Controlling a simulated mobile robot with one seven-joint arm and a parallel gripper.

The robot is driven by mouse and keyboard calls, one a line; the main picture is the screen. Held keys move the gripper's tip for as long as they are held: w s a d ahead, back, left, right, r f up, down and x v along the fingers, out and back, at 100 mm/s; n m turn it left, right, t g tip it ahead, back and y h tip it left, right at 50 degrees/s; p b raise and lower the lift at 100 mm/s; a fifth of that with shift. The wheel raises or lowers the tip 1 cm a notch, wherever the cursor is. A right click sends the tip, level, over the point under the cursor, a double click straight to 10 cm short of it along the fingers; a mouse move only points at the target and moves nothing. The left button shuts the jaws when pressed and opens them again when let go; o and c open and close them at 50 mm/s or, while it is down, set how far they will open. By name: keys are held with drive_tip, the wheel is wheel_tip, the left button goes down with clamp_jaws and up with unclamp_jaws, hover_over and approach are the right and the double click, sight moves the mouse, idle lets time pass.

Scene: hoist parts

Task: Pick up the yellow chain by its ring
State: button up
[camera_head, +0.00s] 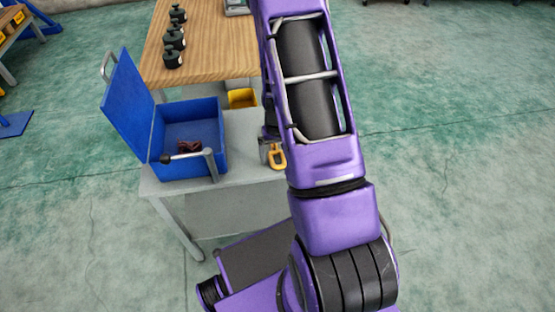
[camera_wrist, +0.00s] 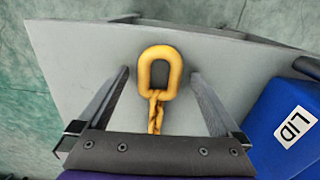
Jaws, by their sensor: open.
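The yellow chain (camera_wrist: 154,110) lies on the grey table (camera_wrist: 75,50), with its large oval ring (camera_wrist: 146,70) pointing away from my gripper in the wrist view. In the head view the ring (camera_head: 278,158) shows beside my purple arm, near the table's right edge. My gripper (camera_wrist: 160,75) is open, with one finger on each side of the ring and clear space between. I cannot tell its height above the table. The lower end of the chain is hidden behind the gripper body.
A blue box (camera_head: 190,172) with its lid open stands left of the chain, a dark red item inside. It also shows at the right of the wrist view (camera_wrist: 275,130), labelled LID. A yellow bin (camera_head: 242,98) and a wooden table (camera_head: 205,60) with black weights (camera_head: 173,45) stand behind.

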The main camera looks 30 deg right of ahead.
drive_tip(key=shift+c, duration=0.3)
clamp_jaws()
drive_tip(key=shift+r, duration=0.1)
